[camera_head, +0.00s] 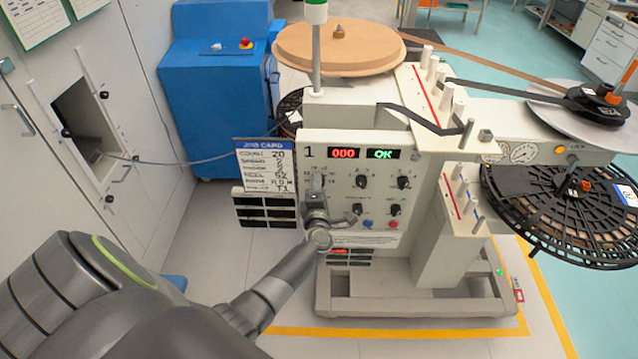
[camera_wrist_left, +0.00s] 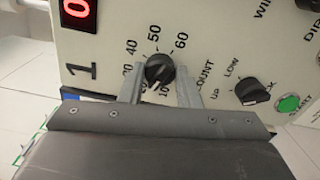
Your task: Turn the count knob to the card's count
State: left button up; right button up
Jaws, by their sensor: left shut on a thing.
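The job card (camera_head: 265,165) hangs left of the panel in the head view, and its top line reads a count of 20. The count knob (camera_wrist_left: 159,69) is black and round, with 30, 40, 50 and 60 printed around its upper side and 10 just below it. My right gripper is out of view.
The panel (camera_head: 430,165) carries a red display (camera_head: 344,153) reading 000 and a green OK display (camera_head: 382,154). A black selector knob (camera_wrist_left: 253,91) and green start button (camera_wrist_left: 289,104) sit right of the count knob. Reels stand above and right.

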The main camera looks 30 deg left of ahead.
pick_arm(q)
jog(key=shift+m, duration=0.3)
jog(key=o, duration=1)
jog(key=b+v, duration=0.2)
jog(key=v, duration=1.5)
jog(key=shift+s+d+f, duration=0.1)
jog(key=shift+s+d, duration=0.05)
jog(key=shift+d, duration=0.1)
